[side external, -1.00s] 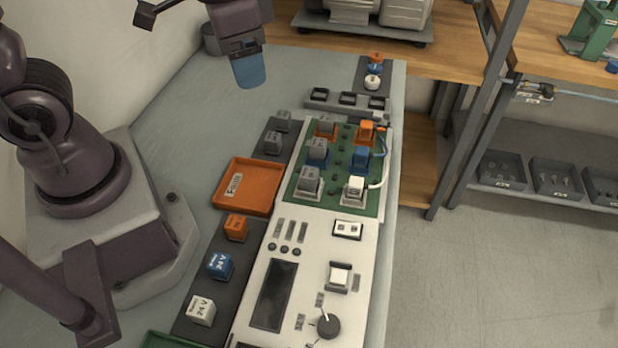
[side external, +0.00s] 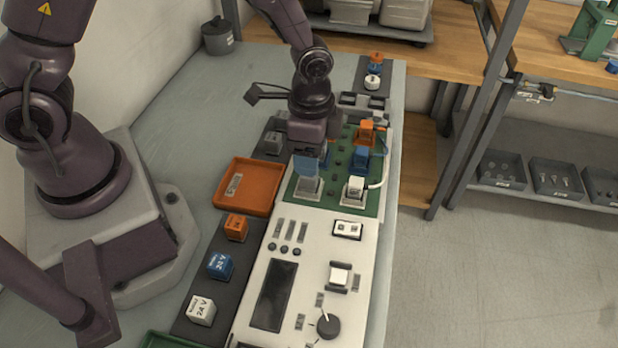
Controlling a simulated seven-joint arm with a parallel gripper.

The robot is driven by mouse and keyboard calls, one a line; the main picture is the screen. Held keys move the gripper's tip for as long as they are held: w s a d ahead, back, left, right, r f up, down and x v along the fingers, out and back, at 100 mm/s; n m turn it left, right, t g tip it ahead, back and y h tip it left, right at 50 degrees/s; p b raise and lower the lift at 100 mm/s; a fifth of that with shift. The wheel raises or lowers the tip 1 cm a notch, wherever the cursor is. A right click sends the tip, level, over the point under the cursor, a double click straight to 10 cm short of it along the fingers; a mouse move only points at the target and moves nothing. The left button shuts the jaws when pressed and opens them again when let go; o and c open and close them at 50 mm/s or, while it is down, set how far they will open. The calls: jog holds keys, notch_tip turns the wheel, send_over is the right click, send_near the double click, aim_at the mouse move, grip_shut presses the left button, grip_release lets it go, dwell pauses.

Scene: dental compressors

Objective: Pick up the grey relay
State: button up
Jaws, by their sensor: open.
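Several grey relays are in the side external view. One grey relay (side external: 308,187) sits in the front left socket of the green board (side external: 333,197). My gripper (side external: 307,172) points down right over this relay, and its light-blue fingers hide the relay's upper part. My gripper is open; whether the fingers touch the relay or straddle it I cannot tell. Another grey relay (side external: 272,143) stands on the dark strip left of the board. The grey relay behind the front one on the board is hidden by my gripper.
A blue relay (side external: 360,159), an orange relay (side external: 366,133) and a white relay (side external: 355,187) stand close on the board's right side. An empty orange tray (side external: 262,208) lies to the left. Orange, blue and white blocks stand on the front dark strip (side external: 208,268).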

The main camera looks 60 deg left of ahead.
aim_at(309, 180)
jog(key=f, duration=0.5)
jog(key=shift+s+d+f, duration=0.1)
jog(key=shift+d+f, duration=0.1)
jog(key=shift+f, duration=0.2)
jog(key=c, duration=1)
